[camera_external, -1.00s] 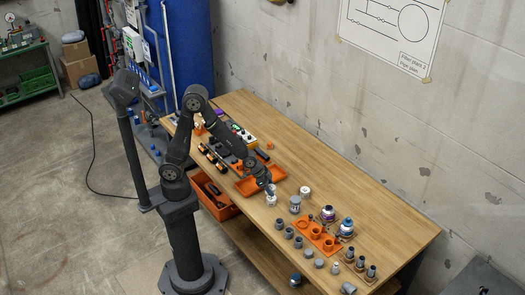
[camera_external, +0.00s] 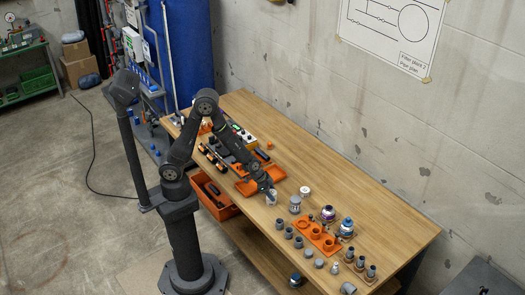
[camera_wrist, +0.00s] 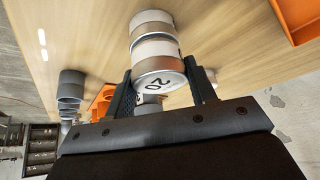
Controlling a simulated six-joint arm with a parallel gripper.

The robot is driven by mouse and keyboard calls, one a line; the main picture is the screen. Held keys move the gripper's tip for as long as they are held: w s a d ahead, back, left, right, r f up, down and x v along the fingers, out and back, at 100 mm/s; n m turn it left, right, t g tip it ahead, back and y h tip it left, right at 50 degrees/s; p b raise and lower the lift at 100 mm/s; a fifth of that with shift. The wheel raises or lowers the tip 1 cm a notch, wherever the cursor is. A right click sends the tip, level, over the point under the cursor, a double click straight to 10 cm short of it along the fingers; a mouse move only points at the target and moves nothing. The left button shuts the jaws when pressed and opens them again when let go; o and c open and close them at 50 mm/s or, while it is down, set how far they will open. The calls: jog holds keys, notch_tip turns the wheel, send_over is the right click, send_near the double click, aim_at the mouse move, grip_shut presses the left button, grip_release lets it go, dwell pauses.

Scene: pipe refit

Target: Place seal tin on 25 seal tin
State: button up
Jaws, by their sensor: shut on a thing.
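My gripper (camera_wrist: 164,88) is shut on a pale grey-white seal tin (camera_wrist: 158,78), whose lid, marked "20", faces the wrist camera. A second white-banded tin (camera_wrist: 152,22) shows directly beyond it, lined up with it; I cannot tell whether the two touch, and no "25" is readable. In the external view my gripper (camera_external: 268,189) is low over the bench, with a white tin (camera_external: 272,199) at its tips, partly hidden by the fingers. A grey-and-white tin (camera_external: 295,205) and a small white tin (camera_external: 305,191) stand apart to the right.
The wooden bench (camera_external: 370,210) is clear along its back right. An orange fitting holder (camera_external: 318,236), grey pipe fittings (camera_external: 288,233) and purple- and blue-topped containers (camera_external: 346,226) stand to the front right.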

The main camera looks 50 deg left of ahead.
jog(key=o, duration=1)
jog(key=shift+r, duration=0.1)
jog(key=shift+v, duration=5.9)
jog(key=shift+x, duration=5.75)
jog(key=shift+s+r, duration=0.1)
